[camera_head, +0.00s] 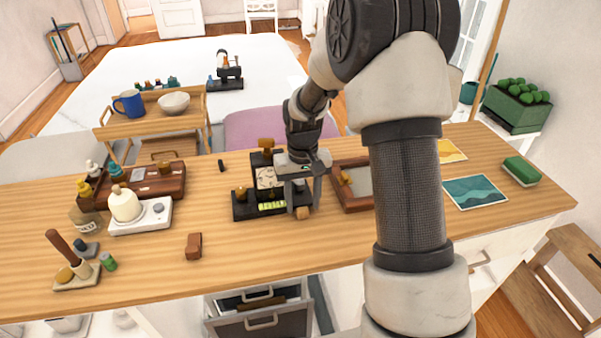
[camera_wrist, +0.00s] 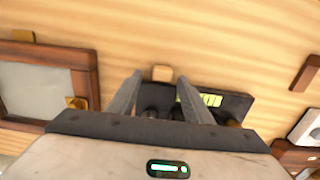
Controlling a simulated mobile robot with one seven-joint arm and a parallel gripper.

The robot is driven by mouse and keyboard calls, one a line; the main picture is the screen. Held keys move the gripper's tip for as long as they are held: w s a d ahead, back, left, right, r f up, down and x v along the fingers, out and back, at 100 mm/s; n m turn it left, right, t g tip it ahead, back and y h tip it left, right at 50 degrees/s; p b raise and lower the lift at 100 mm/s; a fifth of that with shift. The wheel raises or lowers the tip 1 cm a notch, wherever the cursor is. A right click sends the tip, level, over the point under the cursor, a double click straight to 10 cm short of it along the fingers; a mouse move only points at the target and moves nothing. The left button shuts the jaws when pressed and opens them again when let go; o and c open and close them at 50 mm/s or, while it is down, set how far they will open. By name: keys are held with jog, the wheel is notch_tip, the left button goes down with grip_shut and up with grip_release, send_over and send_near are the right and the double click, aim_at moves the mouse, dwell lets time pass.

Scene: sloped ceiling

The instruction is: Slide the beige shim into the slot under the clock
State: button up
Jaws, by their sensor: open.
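The clock (camera_head: 268,177) has a pale face and stands on a black base (camera_head: 240,207) with a yellow-green strip along its front. A small beige block, which looks like the shim (camera_head: 303,213), is at the front right corner of the base. In the wrist view the shim (camera_wrist: 162,73) lies between the fingertips and beside the dark base (camera_wrist: 237,105). My gripper (camera_head: 304,203) is open and points down over that corner, with one finger on each side of the shim. The slot is hidden, and I cannot tell whether the shim touches the base.
A wooden frame (camera_head: 349,206) stands just right of the clock. A reddish-brown block (camera_head: 193,246) lies at the front left. A white device with a bottle (camera_head: 124,205) and a brown box (camera_head: 151,182) are further left. The table front between block and clock is clear.

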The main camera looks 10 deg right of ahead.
aim_at(301, 207)
notch_tip(301, 207, up, 16)
jog(key=p, duration=0.1)
jog(key=s+r+t+p, duration=0.2)
jog(key=s+r+p, duration=0.2)
jog(key=s+r, duration=0.65)
jog(key=s+r+t+p, duration=0.2)
jog(key=s+r, duration=0.1)
jog(key=s, duration=0.3)
jog(key=s+r+t+p, duration=0.1)
jog(key=s+r+p, duration=0.1)
jog(key=s+r, duration=0.2)
jog(key=s, duration=0.3)
jog(key=shift+s+a+r+t, duration=0.15)
jog(key=shift+s+r+t, duration=0.1)
jog(key=shift+t, duration=0.15)
jog(key=shift+c, duration=0.3)
